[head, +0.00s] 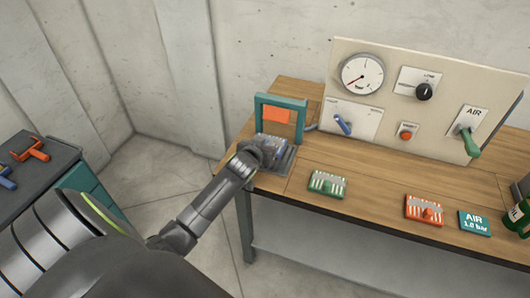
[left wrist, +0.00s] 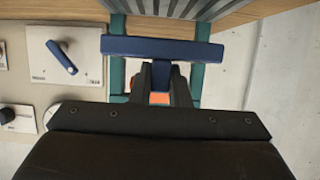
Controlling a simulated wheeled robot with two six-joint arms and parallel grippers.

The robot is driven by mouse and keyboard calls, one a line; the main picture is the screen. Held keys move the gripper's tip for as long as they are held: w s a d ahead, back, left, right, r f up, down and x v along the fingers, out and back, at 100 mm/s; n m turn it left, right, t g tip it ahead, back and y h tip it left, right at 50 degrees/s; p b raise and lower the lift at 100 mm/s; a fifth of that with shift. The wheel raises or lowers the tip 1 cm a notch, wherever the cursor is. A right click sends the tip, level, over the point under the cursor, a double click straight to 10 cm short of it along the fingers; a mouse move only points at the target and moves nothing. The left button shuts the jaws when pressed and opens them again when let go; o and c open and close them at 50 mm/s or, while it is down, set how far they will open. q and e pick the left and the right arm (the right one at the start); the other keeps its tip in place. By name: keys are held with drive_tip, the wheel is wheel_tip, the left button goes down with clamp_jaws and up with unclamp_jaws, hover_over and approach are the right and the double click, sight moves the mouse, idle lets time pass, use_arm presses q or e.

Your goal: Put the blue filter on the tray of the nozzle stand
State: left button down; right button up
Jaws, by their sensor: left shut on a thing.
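The blue filter (left wrist: 150,48) is a flat blue plate with a grip, and it shows close up in the left wrist view. My left gripper (left wrist: 160,80) is shut on that grip. In the head view the same gripper (head: 262,150) is at the nozzle stand (head: 281,101), a teal frame with an orange panel. The gripper partly hides the blue filter there. The stand's grey ribbed tray (head: 286,162) is under and beside the filter; it also shows in the left wrist view (left wrist: 180,7). I cannot tell whether the filter touches the tray. My right gripper is not in view.
A gauge panel (head: 400,75) stands behind. A dark cabinet (head: 35,170) holds orange and blue items.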

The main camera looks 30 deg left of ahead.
use_arm(q)
drive_tip(key=shift+f, duration=2.1)
drive_tip(key=shift+f, duration=0.1)
drive_tip(key=shift+f, duration=0.15)
drive_tip(key=c, duration=1.4)
unclamp_jaws()
drive_tip(key=shift+o, duration=0.2)
drive_tip(key=shift+r, duration=0.2)
drive_tip(key=shift+s+r, duration=0.1)
drive_tip(key=v, duration=1.2)
drive_tip(key=shift+b, duration=0.35)
